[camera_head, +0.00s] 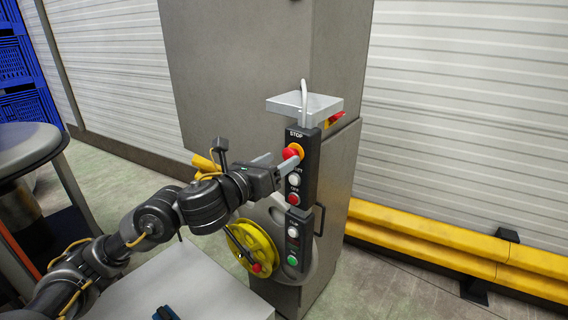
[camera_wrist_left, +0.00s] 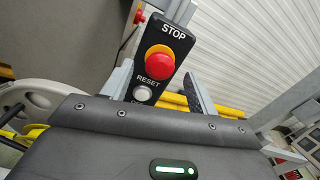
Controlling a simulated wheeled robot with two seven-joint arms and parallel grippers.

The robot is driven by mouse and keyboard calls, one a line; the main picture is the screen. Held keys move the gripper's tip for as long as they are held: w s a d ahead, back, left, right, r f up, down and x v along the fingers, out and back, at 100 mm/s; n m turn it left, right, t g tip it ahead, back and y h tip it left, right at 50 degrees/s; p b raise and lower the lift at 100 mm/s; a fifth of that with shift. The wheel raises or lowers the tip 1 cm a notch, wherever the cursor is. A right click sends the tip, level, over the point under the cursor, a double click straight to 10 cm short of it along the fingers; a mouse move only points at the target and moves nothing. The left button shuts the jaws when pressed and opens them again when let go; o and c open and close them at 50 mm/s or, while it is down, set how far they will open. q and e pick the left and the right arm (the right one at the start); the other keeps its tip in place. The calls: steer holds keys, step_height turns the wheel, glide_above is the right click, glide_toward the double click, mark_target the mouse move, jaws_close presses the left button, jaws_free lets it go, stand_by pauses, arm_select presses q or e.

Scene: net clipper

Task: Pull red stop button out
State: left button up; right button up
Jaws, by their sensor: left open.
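The red stop button (camera_head: 290,153) sits on a yellow ring near the top of a black control box (camera_head: 305,170) mounted on a grey machine. In the left wrist view the red button (camera_wrist_left: 159,63) shows below the word STOP, between my two fingers. My left gripper (camera_head: 274,163) is open, with its fingertips close to the button, one on each side. I cannot tell whether the fingers touch it. My right gripper is not in view.
A white reset button (camera_head: 293,179) and another red button (camera_head: 293,199) lie below on the box. A lower panel (camera_head: 294,240) has a green button. A yellow wheel (camera_head: 252,247) is at lower left of it. A yellow barrier (camera_head: 430,233) runs along the right wall.

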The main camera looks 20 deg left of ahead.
mark_target(292, 155)
arm_select(q)
steer(key=shift+x, duration=1.4)
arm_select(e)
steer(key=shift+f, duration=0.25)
